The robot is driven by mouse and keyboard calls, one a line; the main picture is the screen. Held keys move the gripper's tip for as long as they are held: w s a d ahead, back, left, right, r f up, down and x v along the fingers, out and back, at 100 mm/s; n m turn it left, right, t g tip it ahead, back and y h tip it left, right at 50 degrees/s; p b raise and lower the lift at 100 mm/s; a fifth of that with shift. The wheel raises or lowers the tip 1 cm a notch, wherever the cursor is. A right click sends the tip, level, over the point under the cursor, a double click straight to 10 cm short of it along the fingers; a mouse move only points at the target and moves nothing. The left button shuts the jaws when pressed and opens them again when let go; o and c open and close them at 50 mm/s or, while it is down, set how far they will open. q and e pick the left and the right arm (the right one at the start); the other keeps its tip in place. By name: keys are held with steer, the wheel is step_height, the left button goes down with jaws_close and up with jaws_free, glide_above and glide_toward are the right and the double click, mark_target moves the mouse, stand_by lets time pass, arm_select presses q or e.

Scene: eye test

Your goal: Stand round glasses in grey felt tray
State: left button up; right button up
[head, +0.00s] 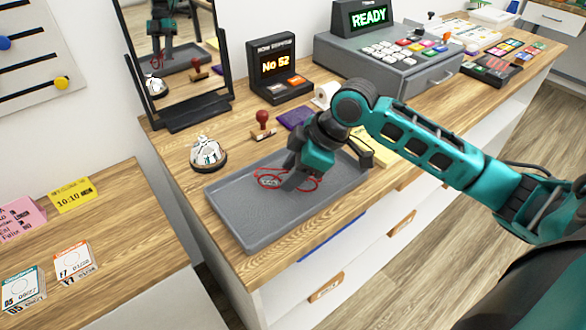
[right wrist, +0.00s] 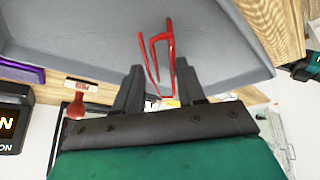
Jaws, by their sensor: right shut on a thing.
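The grey felt tray (head: 250,222) lies on the wooden counter near its front edge. My right gripper (head: 291,184) points down over the tray and is shut on the red round glasses (head: 268,182), whose rims show on both sides of the fingers. In the right wrist view the red glasses (right wrist: 155,52) stick out between the two dark fingers (right wrist: 161,85), with the tray (right wrist: 80,30) beyond. I cannot tell whether the glasses touch the tray floor. The rest of the tray is empty. My left gripper is not in view.
A service bell (head: 207,155), a red-handled stamp (head: 262,122) and a purple pad (head: 294,117) stand behind the tray. A mirror (head: 170,60), a number display (head: 277,68) and a cash register (head: 385,60) stand farther back. A lower table (head: 110,200) is at left.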

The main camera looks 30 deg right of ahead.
steer(key=o, duration=1)
steer(key=v, duration=1.2)
